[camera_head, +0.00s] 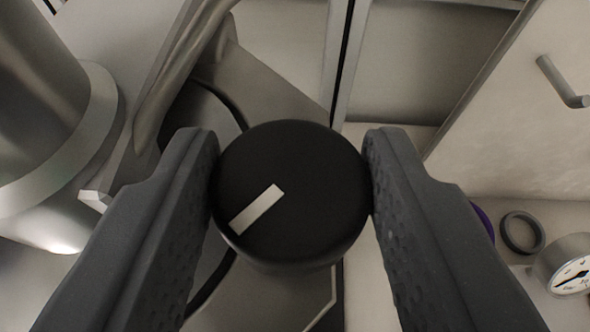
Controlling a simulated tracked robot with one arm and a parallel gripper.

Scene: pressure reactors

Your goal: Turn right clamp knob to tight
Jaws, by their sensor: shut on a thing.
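A round black clamp knob (310,170) with a white marker bar (257,209) sits in the middle of the view. The bar points to the lower left. My gripper (292,180) has one dark grey finger on each side of the knob, and both touch its rim. It is shut on the knob. A grey metal clamp body (270,85) shows behind and below the knob. The knob's stem and underside are hidden. No tight or loose marking is visible.
A large metal cylinder with a flange (100,130) stands close on the left. A pale panel with a bar handle (562,82) is at the upper right. A dark ring (522,232) and a dial gauge (570,272) are at the lower right.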

